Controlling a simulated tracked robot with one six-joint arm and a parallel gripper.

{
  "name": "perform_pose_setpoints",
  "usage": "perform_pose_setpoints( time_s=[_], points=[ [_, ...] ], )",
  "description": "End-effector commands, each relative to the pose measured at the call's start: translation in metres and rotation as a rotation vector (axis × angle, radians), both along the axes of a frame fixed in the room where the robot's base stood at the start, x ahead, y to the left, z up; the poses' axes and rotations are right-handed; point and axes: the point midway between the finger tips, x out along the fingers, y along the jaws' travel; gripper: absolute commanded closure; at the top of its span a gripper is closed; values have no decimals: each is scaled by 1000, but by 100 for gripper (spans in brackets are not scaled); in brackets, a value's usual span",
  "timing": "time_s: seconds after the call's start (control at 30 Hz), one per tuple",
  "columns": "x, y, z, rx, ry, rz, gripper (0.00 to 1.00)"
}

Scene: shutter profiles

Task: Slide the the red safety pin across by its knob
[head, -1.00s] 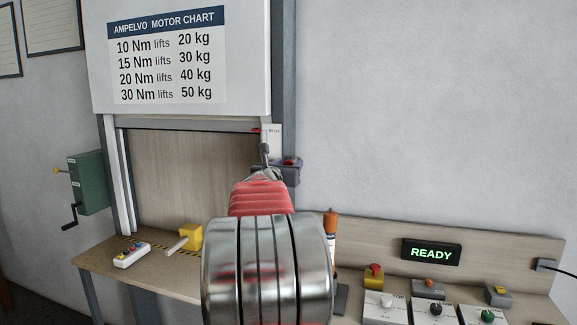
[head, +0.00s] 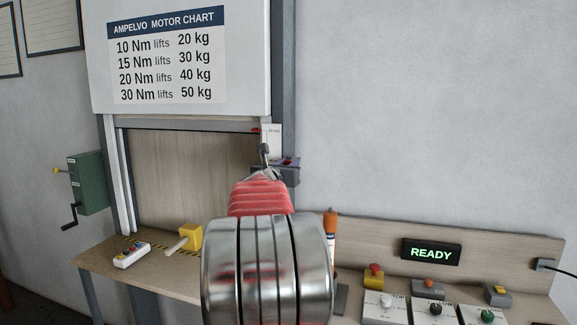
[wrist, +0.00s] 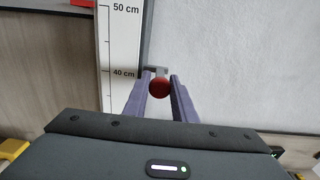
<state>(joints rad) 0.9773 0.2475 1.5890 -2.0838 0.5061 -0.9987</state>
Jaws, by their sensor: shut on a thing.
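The safety pin's round red knob (wrist: 159,87) sits between the two fingers of my gripper (wrist: 159,85) in the wrist view. The fingers are shut on it, one on each side. Behind the knob is a small grey bracket at the frame's edge. In the head view my gripper (head: 266,160) is at the right post of the shutter frame, and my arm hides much of what is below. The pin's shaft is not visible in either view.
A white height scale (wrist: 119,55) stands just left of the knob. A dark bracket (head: 290,170) is on the right post. The wall right of the post is clear.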

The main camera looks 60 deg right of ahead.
Motion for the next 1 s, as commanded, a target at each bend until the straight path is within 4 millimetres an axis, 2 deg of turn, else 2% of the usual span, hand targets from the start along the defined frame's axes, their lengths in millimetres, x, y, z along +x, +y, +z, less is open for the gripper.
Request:
perform_pose_setpoints(
  time_s=[0.33, 0.67, 0.7, 0.93, 1.0],
  points=[
    [39, 6, 1, -2, 0, 1, 100],
    [45, 7, 1, -2, 0, 3, 100],
    [45, 7, 2, -2, 0, 4, 74],
    [44, 7, 1, -1, 0, 2, 58],
    [44, 7, 1, -1, 0, 1, 58]
  ],
)
